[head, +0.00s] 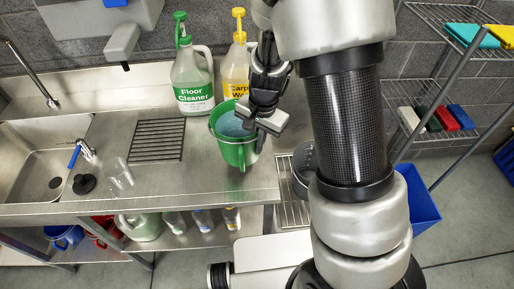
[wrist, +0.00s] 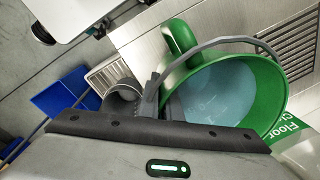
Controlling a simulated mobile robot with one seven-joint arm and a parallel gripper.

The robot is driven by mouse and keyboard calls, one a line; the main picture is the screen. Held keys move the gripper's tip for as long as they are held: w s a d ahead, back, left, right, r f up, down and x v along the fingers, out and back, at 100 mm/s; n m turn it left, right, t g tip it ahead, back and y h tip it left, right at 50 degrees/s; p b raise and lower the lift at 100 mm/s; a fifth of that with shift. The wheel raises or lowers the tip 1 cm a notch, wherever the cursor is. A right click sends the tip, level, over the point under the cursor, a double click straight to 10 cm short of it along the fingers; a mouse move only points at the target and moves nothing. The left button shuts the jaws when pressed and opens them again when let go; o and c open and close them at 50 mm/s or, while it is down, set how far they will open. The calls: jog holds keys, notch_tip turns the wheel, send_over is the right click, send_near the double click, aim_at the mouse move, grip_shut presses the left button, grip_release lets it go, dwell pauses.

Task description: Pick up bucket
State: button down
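The green bucket (head: 234,150) stands upright near the front edge of the steel counter, with pale blue liquid inside. In the wrist view the bucket (wrist: 268,95) shows from above, with its side grip toward the top and a grey bail handle arching over the rim. My gripper (head: 261,138) is over the bucket's right side in the head view. In the wrist view my gripper's dark fingers (wrist: 162,100) are close together at the bucket's rim, where the bail handle meets it. They look shut on the bucket there; the exact contact is partly hidden.
A drain grate (head: 157,140), a clear cup (head: 118,175) and a sink (head: 40,150) lie left. A wire shelf (head: 440,95) and blue bin (head: 420,200) stand right.

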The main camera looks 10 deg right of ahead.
aim_at(240, 141)
jog(key=shift+w+r, duration=0.1)
jog(key=shift+r, duration=1.95)
jog(key=shift+r, duration=0.1)
